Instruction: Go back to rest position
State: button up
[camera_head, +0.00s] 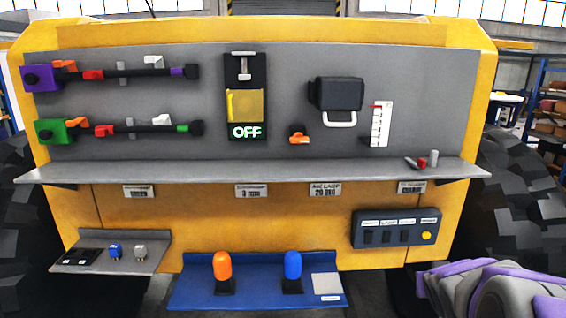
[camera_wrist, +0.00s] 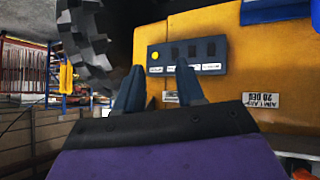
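My gripper (camera_wrist: 160,88) shows in the wrist view with its two dark blue-grey fingers apart and nothing between them. The switch box (camera_wrist: 190,55), dark with a yellow button, is beyond the fingertips in that picture; I cannot tell the gap. In the head view, my folded grey and purple arm (camera_head: 505,290) is at the bottom right, and the gripper itself cannot be made out there. The same switch box (camera_head: 396,228) is on the lower right of the yellow machine (camera_head: 300,218), above and left of the arm.
A grey panel (camera_head: 280,90) carries purple and green rod assemblies, an OFF display (camera_head: 246,130) and a black box (camera_head: 338,93). A grey ledge (camera_head: 250,171) juts out below it. A blue tray (camera_head: 258,293) with orange and blue knobs and a small grey shelf (camera_head: 70,262) stick out low.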

jog(key=s+a+f+n+g+y+b, duration=0.1)
jog(key=s+a+f+g+b, duration=0.2)
jog(key=s+a+f, duration=0.3)
jog(key=s+a+f+n+g+y+b, duration=0.1)
jog(key=s+a+f, duration=0.5)
jog(key=s, duration=1)
jog(key=s+a+f+g+y+b, duration=0.2)
jog(key=s+a+f+g+b, duration=0.4)
jog(key=s, duration=0.5)
jog(key=shift+a+f+n+g, duration=0.2)
jog(key=shift+a+n+g, duration=0.2)
jog(key=shift+a, duration=0.5)
